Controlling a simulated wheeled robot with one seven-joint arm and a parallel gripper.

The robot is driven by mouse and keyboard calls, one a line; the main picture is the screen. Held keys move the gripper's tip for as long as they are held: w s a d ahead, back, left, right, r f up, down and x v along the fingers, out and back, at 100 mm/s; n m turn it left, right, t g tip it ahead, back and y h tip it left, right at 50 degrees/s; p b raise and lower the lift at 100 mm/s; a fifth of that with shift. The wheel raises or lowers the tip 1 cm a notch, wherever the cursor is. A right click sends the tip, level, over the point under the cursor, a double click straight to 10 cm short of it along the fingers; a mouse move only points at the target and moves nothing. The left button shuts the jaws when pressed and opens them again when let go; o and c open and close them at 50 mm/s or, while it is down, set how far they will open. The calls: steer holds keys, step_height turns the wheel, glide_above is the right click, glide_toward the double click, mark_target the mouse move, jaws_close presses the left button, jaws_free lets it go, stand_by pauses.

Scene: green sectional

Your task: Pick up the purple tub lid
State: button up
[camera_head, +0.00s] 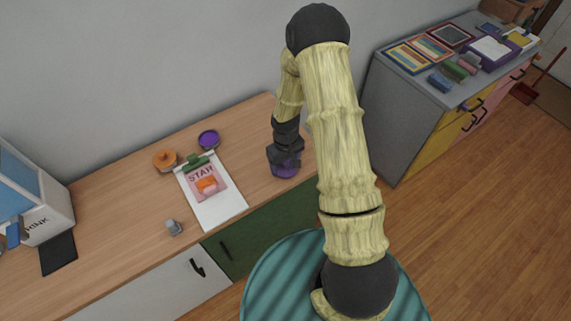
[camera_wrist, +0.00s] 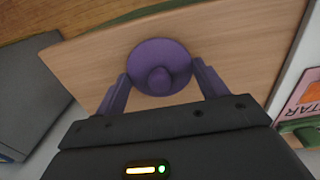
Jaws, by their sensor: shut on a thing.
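The purple tub lid (camera_wrist: 160,66) is a round purple disc with a knob at its middle. In the wrist view it sits between the two fingers of my gripper (camera_wrist: 160,84), which are shut on its sides. In the head view my gripper (camera_head: 285,156) points down over the wooden counter near its front edge, with the purple lid (camera_head: 286,170) below it, partly hidden by the gripper. I cannot tell whether the lid touches the counter. A round purple tub (camera_head: 208,139) with a dark rim stands apart, further left.
A clipboard (camera_head: 221,206) with a pink card and an orange piece lies left of my gripper. An orange knobbed thing (camera_head: 166,160) and a small grey item (camera_head: 173,227) are near it. A grey cabinet (camera_head: 400,115) stands right, across a gap. A teal round surface (camera_head: 270,285) is in front.

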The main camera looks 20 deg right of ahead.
mark_target(285, 162)
step_height(285, 162, up, 10)
steer(key=shift+b, duration=0.45)
steer(key=shift+f, duration=0.1)
stand_by(0.5)
